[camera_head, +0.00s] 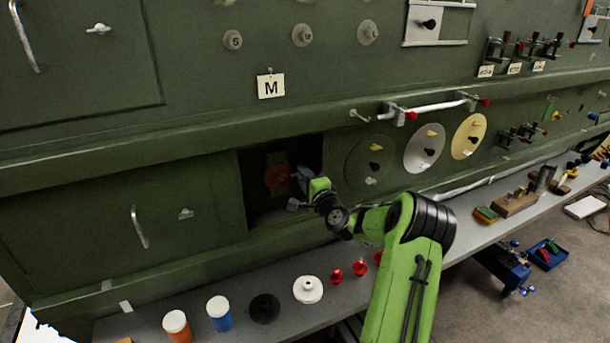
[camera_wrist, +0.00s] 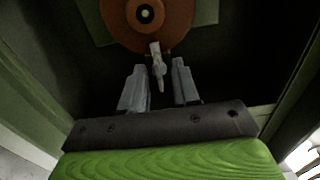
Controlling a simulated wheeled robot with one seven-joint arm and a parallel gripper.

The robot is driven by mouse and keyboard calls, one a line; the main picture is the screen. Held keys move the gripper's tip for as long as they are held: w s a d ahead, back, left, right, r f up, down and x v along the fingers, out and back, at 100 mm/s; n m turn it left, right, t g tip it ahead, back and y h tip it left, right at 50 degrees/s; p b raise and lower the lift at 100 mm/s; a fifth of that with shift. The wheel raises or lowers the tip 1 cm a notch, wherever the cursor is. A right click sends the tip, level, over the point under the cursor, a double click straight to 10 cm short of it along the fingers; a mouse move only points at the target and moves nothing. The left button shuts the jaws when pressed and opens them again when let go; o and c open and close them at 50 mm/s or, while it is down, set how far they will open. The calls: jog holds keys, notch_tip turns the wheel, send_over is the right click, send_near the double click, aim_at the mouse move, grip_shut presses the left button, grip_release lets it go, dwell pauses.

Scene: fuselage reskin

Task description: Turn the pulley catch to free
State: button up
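The pulley catch is a small pale grey lever (camera_wrist: 158,66) in the wrist view, at the lower edge of a round orange-brown pulley (camera_wrist: 172,28) with a dark hub. The pulley also shows in the head view (camera_head: 278,176), inside a dark square recess in the green panel. My gripper (camera_wrist: 158,74) reaches into the recess. Its two grey fingers are apart, one on each side of the lever, with visible gaps. The lever points down between them, slightly tilted. In the head view my gripper (camera_head: 300,184) partly covers the recess, and the catch cannot be made out.
The recess walls (camera_wrist: 275,65) stand close on both sides of my gripper. Right of the recess are round discs (camera_head: 370,160) with knobs. Below, a grey shelf (camera_head: 215,338) holds cups, a white spool (camera_head: 308,289) and red knobs (camera_head: 337,275). An M label (camera_head: 271,86) hangs above.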

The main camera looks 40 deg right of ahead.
grip_shut()
jog(key=shift+f+n+b, duration=0.2)
jog(key=shift+n+b, duration=0.1)
jog(key=shift+b, duration=0.5)
jog(key=n+b, duration=1.7)
jog(key=b, duration=0.5)
jog(key=shift+r, duration=0.1)
jog(key=shift+n, duration=0.3)
grip_release()
